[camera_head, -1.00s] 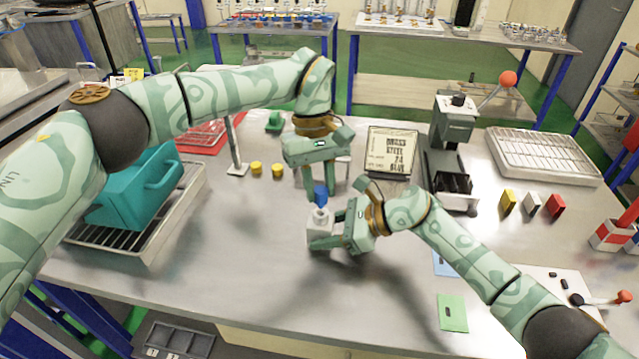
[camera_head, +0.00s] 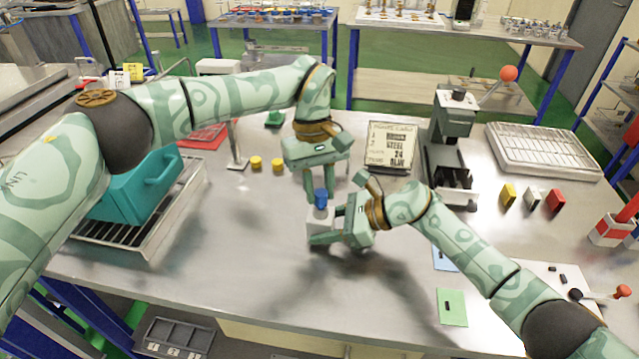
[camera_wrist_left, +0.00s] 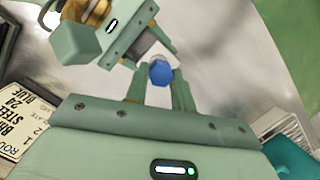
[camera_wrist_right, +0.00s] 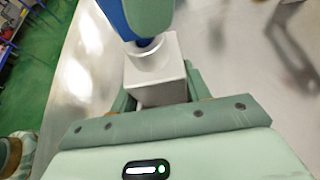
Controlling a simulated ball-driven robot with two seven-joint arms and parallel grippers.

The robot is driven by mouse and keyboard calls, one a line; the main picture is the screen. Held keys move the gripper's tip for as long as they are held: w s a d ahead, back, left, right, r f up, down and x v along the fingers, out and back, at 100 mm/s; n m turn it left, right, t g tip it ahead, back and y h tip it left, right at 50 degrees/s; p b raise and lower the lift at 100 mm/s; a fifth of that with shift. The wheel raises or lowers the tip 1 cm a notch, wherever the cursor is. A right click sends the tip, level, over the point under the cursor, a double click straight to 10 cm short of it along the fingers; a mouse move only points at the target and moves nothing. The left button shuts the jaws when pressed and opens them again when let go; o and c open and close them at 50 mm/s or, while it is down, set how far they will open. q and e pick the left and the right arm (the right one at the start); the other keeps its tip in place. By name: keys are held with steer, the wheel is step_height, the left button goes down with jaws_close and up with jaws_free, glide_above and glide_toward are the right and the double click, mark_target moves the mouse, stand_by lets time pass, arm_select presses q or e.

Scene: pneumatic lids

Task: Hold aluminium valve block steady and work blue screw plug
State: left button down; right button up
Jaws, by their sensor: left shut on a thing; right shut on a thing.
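My right gripper (camera_head: 322,238) is shut on the block from the right, low down. The blue screw plug (camera_head: 320,198) sits at the top of the block and shows as a blue hexagonal head in the left wrist view (camera_wrist_left: 161,72). My left gripper (camera_head: 319,195) points down from above and is shut on the plug. In the right wrist view a fingertip hides part of the plug. I cannot tell how deep its thread sits.
A printed card (camera_head: 390,148) stands behind, beside a lever press (camera_head: 452,140). Two yellow caps (camera_head: 267,163) lie to the left. A teal container (camera_head: 140,190) stands on a rack at far left. Yellow, white and red blocks (camera_head: 532,198) stand right.

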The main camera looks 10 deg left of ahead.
arm_select(q)
steer(key=shift+f, duration=0.25)
steer(key=m, duration=0.4)
steer(key=shift+w+d+y, duration=0.1)
steer(key=shift+d+y, duration=0.05)
steer(key=shift+y, duration=0.25)
steer(key=shift+m+y, duration=0.3)
steer(key=shift+m, duration=0.7)
steer(key=c, duration=1.1)
jaws_free()
steer(key=shift+c, duration=0.8)
